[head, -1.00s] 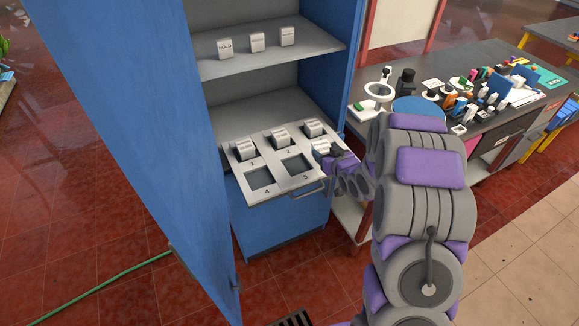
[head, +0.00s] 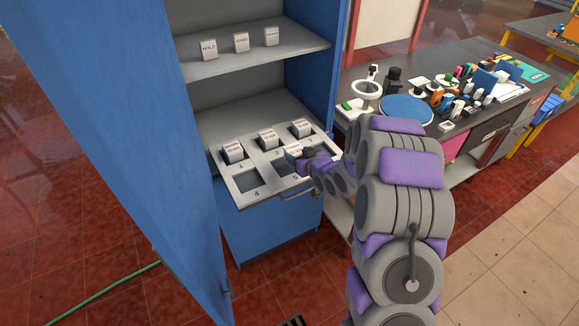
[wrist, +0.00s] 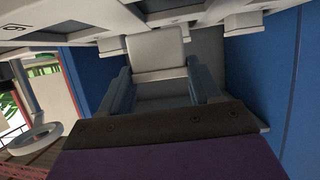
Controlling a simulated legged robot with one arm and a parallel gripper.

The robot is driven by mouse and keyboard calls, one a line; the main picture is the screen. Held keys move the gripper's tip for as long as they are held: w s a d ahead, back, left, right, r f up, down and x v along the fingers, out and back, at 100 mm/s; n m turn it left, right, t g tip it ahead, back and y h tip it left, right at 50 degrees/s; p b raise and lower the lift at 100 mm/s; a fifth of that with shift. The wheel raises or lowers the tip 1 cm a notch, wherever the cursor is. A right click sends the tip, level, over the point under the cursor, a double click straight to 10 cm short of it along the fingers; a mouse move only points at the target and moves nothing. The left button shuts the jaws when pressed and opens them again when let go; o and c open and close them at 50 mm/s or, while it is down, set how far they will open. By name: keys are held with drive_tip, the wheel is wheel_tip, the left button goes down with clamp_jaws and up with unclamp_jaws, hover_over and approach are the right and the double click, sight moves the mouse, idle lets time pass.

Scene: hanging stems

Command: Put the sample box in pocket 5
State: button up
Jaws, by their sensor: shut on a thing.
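The sample box (wrist: 155,47) is a pale block gripped between the two fingers of my gripper (wrist: 158,88) in the wrist view. In the head view my gripper (head: 294,153) is at the right half of the pull-out tray (head: 263,202), by pocket 5 (head: 284,167). The gripper and the box partly cover this pocket. I cannot tell whether the box is above the pocket or partly in it. Pocket 4 (head: 248,180) is empty. Pocket 6 is hidden behind my arm in the head view.
Labelled boxes stand in pocket 1 (head: 233,152), pocket 2 (head: 268,138) and pocket 3 (head: 301,129). Three more boxes stand on the upper shelf (head: 250,58). The blue cabinet door (head: 130,150) is open at left. A cluttered bench (head: 440,130) stands at right.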

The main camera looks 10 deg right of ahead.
drive_tip(key=shift+w+a+f, duration=0.1)
drive_tip(key=shift+w+a, duration=0.1)
drive_tip(key=shift+a, duration=0.5)
drive_tip(key=shift+w+a, duration=0.15)
drive_tip(key=shift+a, duration=0.5)
wheel_tip(320, 180, down, 4)
drive_tip(key=shift+a+r+b, duration=0.15)
drive_tip(key=shift+r+b, duration=0.05)
drive_tip(key=shift+b, duration=0.8)
drive_tip(key=shift+r, duration=0.1)
drive_tip(key=o, duration=1.1)
